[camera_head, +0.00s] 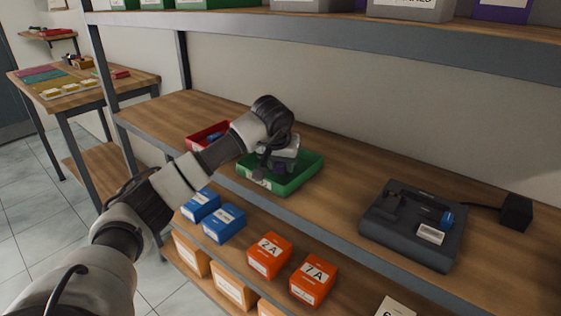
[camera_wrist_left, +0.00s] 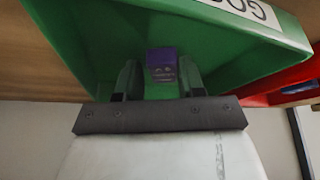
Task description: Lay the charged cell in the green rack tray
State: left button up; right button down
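The green tray (camera_head: 308,176) stands on the wooden shelf. My left gripper (camera_head: 272,168) is low over it, fingers pointing down inside its walls. A small purple cell (camera_wrist_left: 162,66) shows between the two fingertips of the left gripper (camera_wrist_left: 162,82) in the left wrist view. The right finger looks close against the cell and a thin gap seems to show at the left, so I cannot tell if it is gripped. Whether the cell touches the tray floor is hidden. My right gripper is in neither view.
A red tray (camera_head: 196,137) with a blue cell (camera_head: 215,137) is behind the arm. A dark charger (camera_head: 400,232) with a blue-ended part (camera_head: 447,218) stands at right. Blue boxes (camera_head: 223,224) and orange boxes (camera_head: 313,280) fill the shelf below. Bare shelf lies between green tray and charger.

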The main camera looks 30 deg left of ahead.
pick_arm(q)
jog(key=shift+o, duration=0.6)
jog(key=shift+s+d+f, duration=0.1)
jog(key=shift+s+f, duration=0.1)
jog(key=shift+f, duration=0.45)
jog(key=shift+w+r, duration=0.1)
jog(key=shift+r, duration=0.35)
jog(key=a+v, duration=0.1)
jog(key=v, duration=1.1)
jog(key=shift+w+d+r+p, duration=0.2)
jog(key=shift+d+r+p, duration=0.05)
jog(key=shift+r+p, duration=0.15)
jog(key=shift+f, duration=0.15)
